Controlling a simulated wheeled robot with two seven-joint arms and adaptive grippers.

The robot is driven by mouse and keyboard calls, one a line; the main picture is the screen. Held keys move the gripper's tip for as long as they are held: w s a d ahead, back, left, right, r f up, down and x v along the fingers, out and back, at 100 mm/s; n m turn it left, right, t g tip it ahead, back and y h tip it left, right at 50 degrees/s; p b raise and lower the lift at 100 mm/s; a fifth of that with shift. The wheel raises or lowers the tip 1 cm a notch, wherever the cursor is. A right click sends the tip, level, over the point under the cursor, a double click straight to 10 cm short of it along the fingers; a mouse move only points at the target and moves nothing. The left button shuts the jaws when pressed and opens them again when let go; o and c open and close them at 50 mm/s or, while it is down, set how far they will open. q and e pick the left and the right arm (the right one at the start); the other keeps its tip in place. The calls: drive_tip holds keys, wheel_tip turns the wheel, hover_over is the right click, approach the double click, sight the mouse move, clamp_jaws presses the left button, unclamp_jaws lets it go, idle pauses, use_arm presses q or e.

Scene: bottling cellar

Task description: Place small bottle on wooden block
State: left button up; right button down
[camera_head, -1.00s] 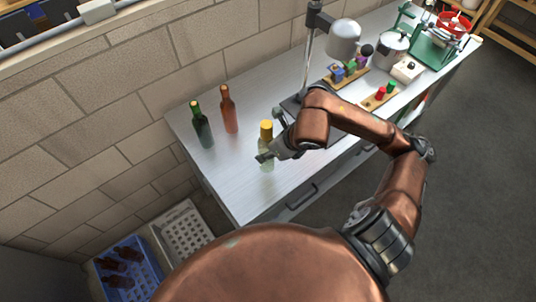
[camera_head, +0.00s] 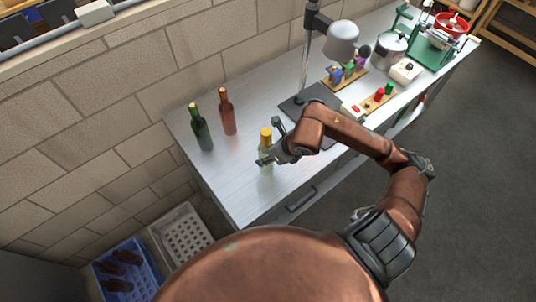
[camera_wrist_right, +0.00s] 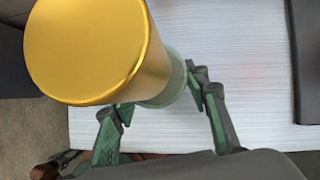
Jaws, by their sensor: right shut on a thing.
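The small bottle (camera_head: 265,159) is clear greenish glass with a gold top, upright at the near part of the grey worktop. My right gripper (camera_head: 265,160) is shut on it from the right side. In the right wrist view the gold cap (camera_wrist_right: 85,50) fills the upper left, and the glass (camera_wrist_right: 175,85) shows between the two green-padded fingers. I cannot tell whether the bottle's base touches the worktop. No wooden block can be made out for certain; my arm hides part of the worktop. My left gripper is not in view.
A green bottle (camera_head: 201,130) and a brown bottle (camera_head: 227,113) stand left of the small bottle. A lamp (camera_head: 341,42) on a dark base stands behind my right arm. Wooden boards with coloured pieces (camera_head: 378,98) lie farther right. The worktop's near left part is bare.

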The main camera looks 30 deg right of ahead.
drive_tip(key=c, duration=1.1)
unclamp_jaws()
